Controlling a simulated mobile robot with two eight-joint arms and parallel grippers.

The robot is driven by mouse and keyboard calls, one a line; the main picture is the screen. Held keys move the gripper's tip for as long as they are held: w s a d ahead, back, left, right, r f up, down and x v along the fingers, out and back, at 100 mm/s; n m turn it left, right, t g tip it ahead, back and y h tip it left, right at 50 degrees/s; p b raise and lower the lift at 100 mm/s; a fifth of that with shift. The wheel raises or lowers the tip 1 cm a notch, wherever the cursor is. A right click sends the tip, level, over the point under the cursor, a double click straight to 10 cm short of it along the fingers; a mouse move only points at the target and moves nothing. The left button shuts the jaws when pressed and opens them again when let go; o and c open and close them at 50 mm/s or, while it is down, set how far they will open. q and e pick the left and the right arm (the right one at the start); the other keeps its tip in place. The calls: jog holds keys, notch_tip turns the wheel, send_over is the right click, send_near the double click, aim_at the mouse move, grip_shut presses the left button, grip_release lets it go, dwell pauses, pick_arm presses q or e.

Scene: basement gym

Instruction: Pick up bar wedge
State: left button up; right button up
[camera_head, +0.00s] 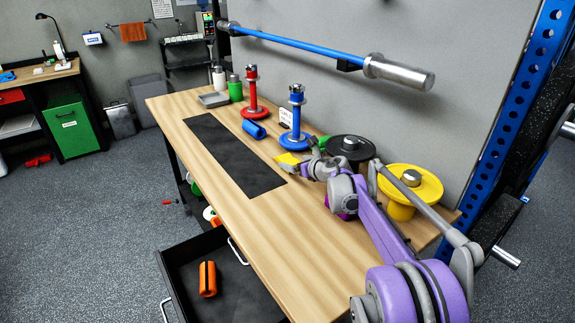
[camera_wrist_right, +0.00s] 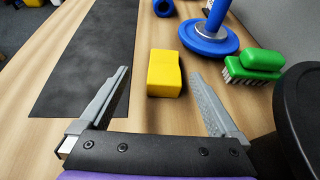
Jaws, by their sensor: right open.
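The bar wedge looks to be the yellow block (camera_wrist_right: 164,76) lying on the wooden bench; it also shows in the head view (camera_head: 287,158), partly hidden by my right gripper. My right gripper (camera_head: 298,156) is open and empty. In the right wrist view, its two fingers (camera_wrist_right: 160,84) are spread wide, with the yellow block between and just beyond the tips, nearer the left-right middle. I cannot tell the height of the fingers above the bench. My left gripper is not in view.
A green brush (camera_wrist_right: 252,65) and a blue plate stand (camera_wrist_right: 208,38) are close beyond the right finger. A black disc (camera_head: 350,148) and a yellow plate stack (camera_head: 410,183) stand near my right arm. A black mat (camera_head: 235,155) lies left. An open drawer (camera_head: 180,285) holds an orange roll.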

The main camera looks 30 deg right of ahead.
aim_at(291, 161)
jog(key=x, duration=0.6)
jog(key=shift+w+d+f+b, duration=0.3)
jog(key=shift+d+f+b, duration=0.05)
jog(key=shift+f+b, duration=0.05)
grip_shut()
